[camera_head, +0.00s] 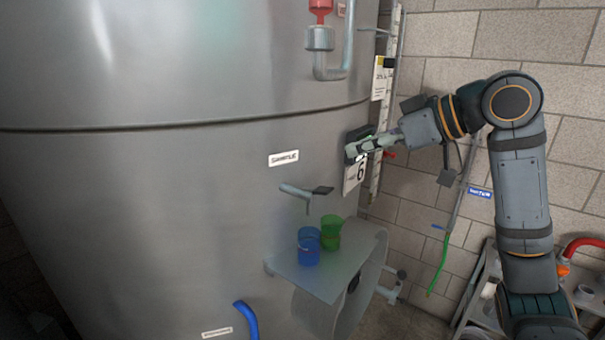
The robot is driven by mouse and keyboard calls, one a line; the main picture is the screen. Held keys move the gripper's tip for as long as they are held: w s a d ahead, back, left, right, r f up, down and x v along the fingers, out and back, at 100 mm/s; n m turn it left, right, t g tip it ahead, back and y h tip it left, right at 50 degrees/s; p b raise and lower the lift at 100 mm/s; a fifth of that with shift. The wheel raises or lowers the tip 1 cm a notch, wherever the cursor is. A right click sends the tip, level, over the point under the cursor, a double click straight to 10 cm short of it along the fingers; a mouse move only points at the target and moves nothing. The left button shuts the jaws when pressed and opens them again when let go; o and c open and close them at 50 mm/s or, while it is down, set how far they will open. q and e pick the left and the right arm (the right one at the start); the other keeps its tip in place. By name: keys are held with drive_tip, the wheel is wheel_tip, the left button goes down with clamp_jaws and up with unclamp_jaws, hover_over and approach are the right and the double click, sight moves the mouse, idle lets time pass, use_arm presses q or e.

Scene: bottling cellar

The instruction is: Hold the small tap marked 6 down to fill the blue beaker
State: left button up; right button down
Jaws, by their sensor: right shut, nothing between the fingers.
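The small tap (296,190) sticks out of the steel tank, below a "SAMPLE" label, with a dark lever at its right end. A white plate marked 6 (354,177) is farther right and higher, partly behind my right gripper. The see-through blue beaker (308,251) stands upright on a small shelf, below the tap's spout and apart from it. I cannot make out liquid in it. My right gripper (357,151) is shut and empty, up and to the right of the tap and apart from its lever. My left gripper is out of view.
A green beaker (331,230) stands right beside the blue one on the shelf (312,286). The tank (150,220) fills the left side. A blue pipe (246,317) is below, and a green hose (438,266) hangs on the brick wall at right.

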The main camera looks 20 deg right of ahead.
drive_tip(key=s+d, duration=0.2)
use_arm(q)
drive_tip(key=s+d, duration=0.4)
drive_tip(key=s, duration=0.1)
use_arm(e)
drive_tip(key=p, duration=0.5)
hover_over(330, 189)
wheel_tip(330, 189, down, 4)
drive_tip(key=shift+a+r, duration=0.15)
wheel_tip(330, 189, down, 3)
drive_tip(key=shift+s+f, duration=0.15)
drive_tip(key=shift+f, duration=0.25)
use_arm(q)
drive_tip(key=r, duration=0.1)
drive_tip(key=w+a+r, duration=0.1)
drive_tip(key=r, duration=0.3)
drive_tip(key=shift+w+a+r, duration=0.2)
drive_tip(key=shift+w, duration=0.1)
use_arm(e)
drive_tip(key=shift+s+d+f, duration=0.2)
drive_tip(key=shift+d+f, duration=0.1)
drive_tip(key=shift+f, duration=0.05)
